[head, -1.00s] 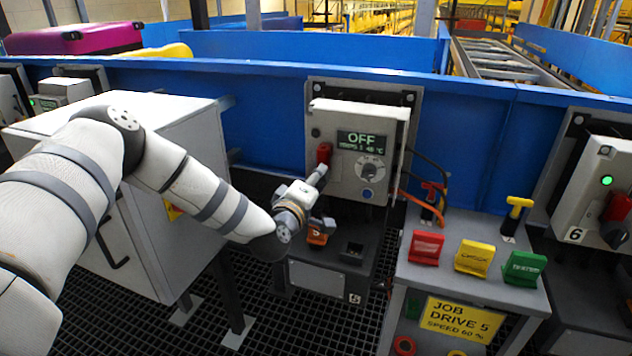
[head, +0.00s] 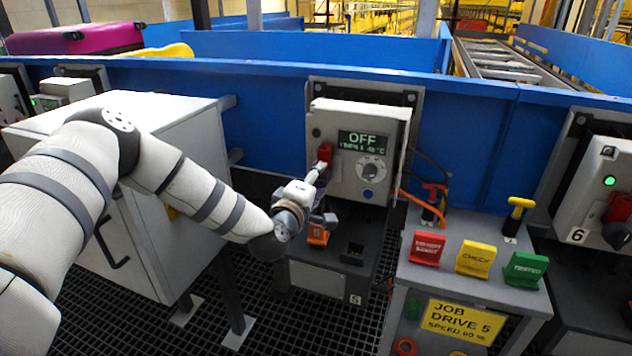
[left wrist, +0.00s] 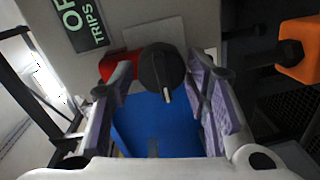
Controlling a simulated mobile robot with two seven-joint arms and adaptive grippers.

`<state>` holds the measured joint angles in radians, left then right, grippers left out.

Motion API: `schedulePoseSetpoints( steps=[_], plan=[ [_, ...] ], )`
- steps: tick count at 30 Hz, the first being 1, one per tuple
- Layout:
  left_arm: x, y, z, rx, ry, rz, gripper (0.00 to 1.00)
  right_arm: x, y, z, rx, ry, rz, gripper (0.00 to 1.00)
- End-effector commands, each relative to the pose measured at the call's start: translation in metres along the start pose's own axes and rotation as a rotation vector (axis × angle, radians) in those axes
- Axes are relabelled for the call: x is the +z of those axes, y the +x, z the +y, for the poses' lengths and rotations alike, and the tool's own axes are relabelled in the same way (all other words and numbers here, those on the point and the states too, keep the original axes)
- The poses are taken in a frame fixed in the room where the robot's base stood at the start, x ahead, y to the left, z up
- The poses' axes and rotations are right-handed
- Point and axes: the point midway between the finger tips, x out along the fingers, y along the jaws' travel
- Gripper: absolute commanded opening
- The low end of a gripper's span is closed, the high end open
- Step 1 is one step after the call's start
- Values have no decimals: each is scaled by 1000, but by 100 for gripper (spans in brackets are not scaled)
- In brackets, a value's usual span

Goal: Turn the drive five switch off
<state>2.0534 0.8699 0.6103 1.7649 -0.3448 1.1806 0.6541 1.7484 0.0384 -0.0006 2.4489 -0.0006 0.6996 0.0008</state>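The drive five box (head: 345,178) is a grey cabinet on the blue wall. Its display (head: 362,141) reads OFF. A red part (head: 325,153) sits at the box's left side. In the left wrist view a black rotary switch knob (left wrist: 160,72) with a white mark stands in front of a red part (left wrist: 117,64). My left gripper (head: 321,196) is at the box's lower left. In the left wrist view its fingers (left wrist: 160,92) are open, one on each side of the knob. I cannot tell whether they touch it. My right gripper is not in view.
An orange item (head: 317,236) is on the unit marked 5, below my gripper. A stand to the right holds red (head: 427,249), yellow (head: 474,258) and green (head: 524,269) tags and a job sign (head: 457,319). Box 6 (head: 580,205) is at far right. Cables hang beside box five.

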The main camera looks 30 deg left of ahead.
Motion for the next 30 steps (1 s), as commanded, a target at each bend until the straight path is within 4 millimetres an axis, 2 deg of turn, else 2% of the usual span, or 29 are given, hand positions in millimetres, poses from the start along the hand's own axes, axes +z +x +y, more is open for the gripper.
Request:
schedulePoseSetpoints(
  steps=[11, 14, 21, 24, 30],
  plan=[
    [0, -4, -1, -2, 1, -1, 57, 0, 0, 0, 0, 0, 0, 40],
    [0, -22, -1, -4, -1, -2, 57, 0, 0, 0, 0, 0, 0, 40],
    [0, -87, -1, -4, -1, -2, 57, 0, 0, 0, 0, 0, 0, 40],
    [0, -106, -1, -2, 0, -2, 57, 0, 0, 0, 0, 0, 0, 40],
    [0, -121, 0, 0, 1, 0, 57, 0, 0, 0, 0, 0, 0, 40]
  ],
)
